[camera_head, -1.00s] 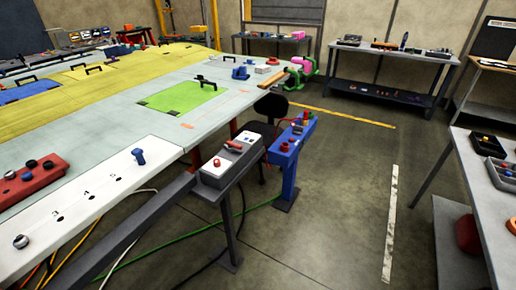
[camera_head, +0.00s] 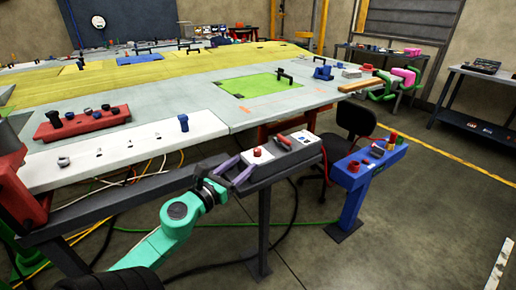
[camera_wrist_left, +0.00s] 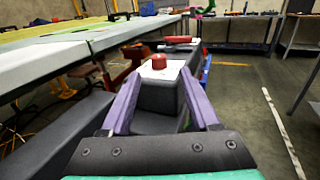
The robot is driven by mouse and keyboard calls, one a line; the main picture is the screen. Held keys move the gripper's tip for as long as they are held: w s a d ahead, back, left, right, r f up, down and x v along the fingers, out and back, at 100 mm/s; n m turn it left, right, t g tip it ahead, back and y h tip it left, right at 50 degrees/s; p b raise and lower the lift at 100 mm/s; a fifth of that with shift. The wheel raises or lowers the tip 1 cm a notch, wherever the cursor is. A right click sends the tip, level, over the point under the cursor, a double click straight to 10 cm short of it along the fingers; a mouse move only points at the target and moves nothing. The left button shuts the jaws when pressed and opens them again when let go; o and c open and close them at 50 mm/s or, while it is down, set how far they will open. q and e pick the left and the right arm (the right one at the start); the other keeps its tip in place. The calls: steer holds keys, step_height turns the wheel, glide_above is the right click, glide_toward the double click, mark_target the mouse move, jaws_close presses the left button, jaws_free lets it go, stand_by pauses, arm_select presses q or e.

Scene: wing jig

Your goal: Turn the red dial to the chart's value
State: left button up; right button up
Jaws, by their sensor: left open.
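A red dial (camera_head: 257,153) stands on a white plate at the near end of a dark grey box beside the wing table. In the left wrist view the red dial (camera_wrist_left: 159,61) is straight ahead, beyond and between the fingertips. My left gripper (camera_head: 243,168), with purple fingers on a green arm, is open just left of the dial. In the left wrist view its fingers (camera_wrist_left: 160,78) are spread with nothing between them. I cannot make out a readable chart. My right gripper is not in view.
A red lever (camera_head: 284,143) sits on the same box behind the dial. A blue pedestal (camera_head: 350,185) with knobs stands to the right, by a black chair (camera_head: 357,122). A white panel (camera_head: 140,146) with small knobs lies along the table edge.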

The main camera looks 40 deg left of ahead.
mark_target(255, 154)
arm_select(q)
steer(key=w, duration=0.5)
steer(key=w+a+p, duration=0.1)
steer(key=w, duration=0.2)
steer(key=shift+w, duration=0.2)
jaws_close()
